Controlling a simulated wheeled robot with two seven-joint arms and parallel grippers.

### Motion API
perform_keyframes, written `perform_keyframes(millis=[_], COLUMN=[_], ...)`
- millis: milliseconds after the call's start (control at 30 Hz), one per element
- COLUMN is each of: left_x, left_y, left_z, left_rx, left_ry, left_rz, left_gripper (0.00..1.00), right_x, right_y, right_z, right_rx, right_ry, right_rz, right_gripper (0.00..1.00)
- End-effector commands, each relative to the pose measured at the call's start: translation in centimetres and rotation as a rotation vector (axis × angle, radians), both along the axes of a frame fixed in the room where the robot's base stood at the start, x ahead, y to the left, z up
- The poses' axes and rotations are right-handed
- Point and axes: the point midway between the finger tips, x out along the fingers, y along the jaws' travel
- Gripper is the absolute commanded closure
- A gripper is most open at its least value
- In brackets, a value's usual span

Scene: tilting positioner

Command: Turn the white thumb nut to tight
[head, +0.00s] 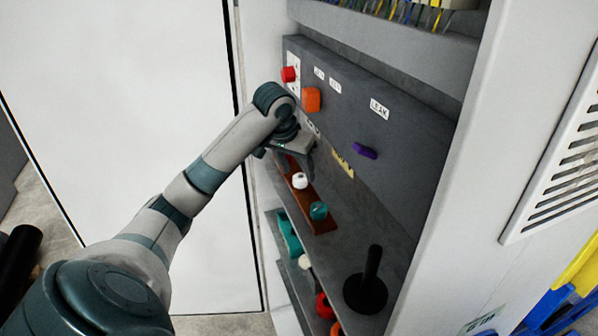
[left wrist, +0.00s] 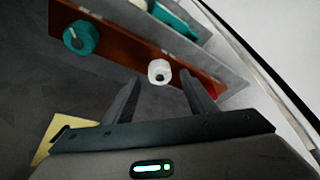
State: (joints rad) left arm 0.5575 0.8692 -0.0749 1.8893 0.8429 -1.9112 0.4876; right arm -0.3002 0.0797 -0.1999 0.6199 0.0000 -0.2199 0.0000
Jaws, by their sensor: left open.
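The white thumb nut (head: 300,180) sits on a brown-red bar on the grey shelf. My left gripper (left wrist: 155,85) is open and empty, and the nut appears apart from both fingers. In the head view my left gripper (head: 300,160) is above the bar near the grey panel, its fingers partly hidden. A teal knob (head: 318,211) is on the same bar, and it shows in the left wrist view (left wrist: 80,37). My right gripper is not in view.
The grey panel (head: 350,95) behind carries a red button (head: 289,74), an orange knob (head: 311,100) and a purple handle (head: 364,151). A black post on a round base (head: 366,290) stands on the shelf at right. A lower shelf holds teal, white and red parts.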

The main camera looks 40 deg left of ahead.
Motion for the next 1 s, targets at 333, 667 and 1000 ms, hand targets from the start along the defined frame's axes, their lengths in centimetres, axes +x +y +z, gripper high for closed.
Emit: perform_keyframes(millis=[333,667,1000], left_x=[1.0,1.1,1.0], left_y=[0.2,0.2,0.2], left_z=[-2.5,-2.6,-2.5], left_rx=[-0.001,-0.001,0.000], left_ry=[-0.001,-0.001,0.000], left_rz=[0.000,0.000,-0.004], left_gripper=[0.49,0.61,0.90], right_x=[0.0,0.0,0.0], right_y=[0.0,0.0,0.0], right_z=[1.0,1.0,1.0], right_rx=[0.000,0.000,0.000], right_ry=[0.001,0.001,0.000], right_rz=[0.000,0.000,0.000], right_gripper=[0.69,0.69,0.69])
